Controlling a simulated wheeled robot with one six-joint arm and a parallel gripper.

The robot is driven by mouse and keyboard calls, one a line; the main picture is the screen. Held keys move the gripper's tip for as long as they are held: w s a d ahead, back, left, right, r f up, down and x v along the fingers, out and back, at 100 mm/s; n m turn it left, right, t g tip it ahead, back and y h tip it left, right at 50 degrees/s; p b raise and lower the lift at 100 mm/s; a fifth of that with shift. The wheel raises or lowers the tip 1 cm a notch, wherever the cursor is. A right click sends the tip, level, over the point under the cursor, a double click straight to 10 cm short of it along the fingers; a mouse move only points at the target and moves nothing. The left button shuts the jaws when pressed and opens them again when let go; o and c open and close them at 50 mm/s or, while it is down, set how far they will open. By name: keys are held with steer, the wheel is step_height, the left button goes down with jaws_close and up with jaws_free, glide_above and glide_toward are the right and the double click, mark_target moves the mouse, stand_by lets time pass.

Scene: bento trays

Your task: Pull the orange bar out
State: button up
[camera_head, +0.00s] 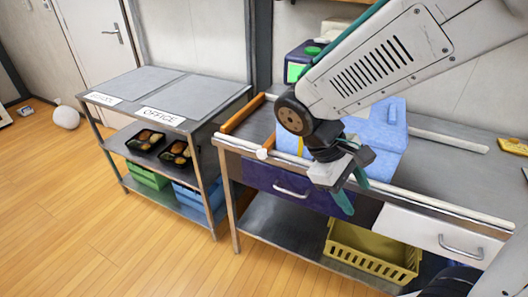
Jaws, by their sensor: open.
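An orange bar (243,113) lies along the left end of the grey workbench top, running from the front edge toward the back. My gripper (353,190) hangs to the right of the bar, in front of the bench's front edge, with its teal fingers pointing down. The fingers are apart and I see nothing between them. My gripper is clear of the bar. My arm comes in from the upper right and hides part of the bench top.
Below are a dark blue drawer (262,178), a white drawer (425,231) and a yellow basket (372,253).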

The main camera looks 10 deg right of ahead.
steer(key=w+a+f+n+t+h, duration=0.2)
steer(key=w+f+n+h, duration=0.3)
steer(key=w, duration=0.1)
steer(key=n+t, duration=1.6)
glide_toward(260, 156)
steer(key=shift+y, duration=0.3)
steer(key=x, duration=0.4)
steer(key=shift+w+d+r, duration=0.1)
steer(key=shift+d+r, duration=0.1)
steer(key=shift+d, duration=0.2)
steer(key=shift+w+r+n, duration=0.15)
steer(key=shift+w+n, duration=0.1)
steer(key=shift+n, duration=0.05)
steer(key=x, duration=0.7)
steer(key=shift+w+d, duration=0.1)
steer(key=shift+d, duration=0.05)
